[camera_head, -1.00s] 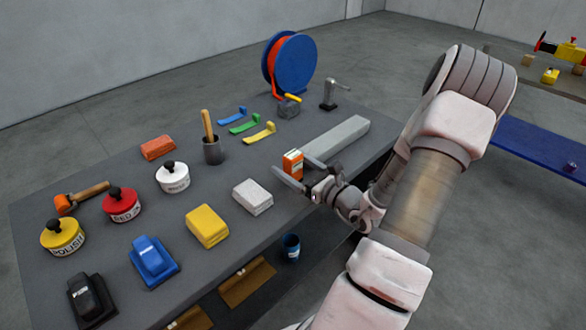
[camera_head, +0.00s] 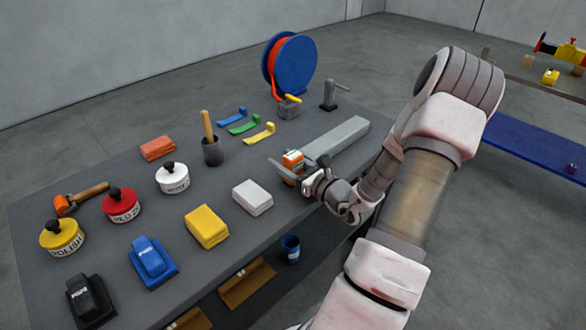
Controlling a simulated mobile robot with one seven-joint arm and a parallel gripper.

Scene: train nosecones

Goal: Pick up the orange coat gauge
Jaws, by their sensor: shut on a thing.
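The orange coat gauge (camera_head: 292,159) is a small orange block with a pale label, at the right part of the grey table near the long grey bar. My gripper (camera_head: 297,170) reaches in from the right, with its fingers on either side of the gauge, and is shut on it. The fingers hide the gauge's lower part, so I cannot tell whether it touches the table.
The long grey bar (camera_head: 338,142) lies just right of the gauge. A white block (camera_head: 252,197) and a yellow block (camera_head: 207,227) lie to the left. A blue reel (camera_head: 291,62) stands at the back. A blue cup (camera_head: 291,248) is below the table's front edge.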

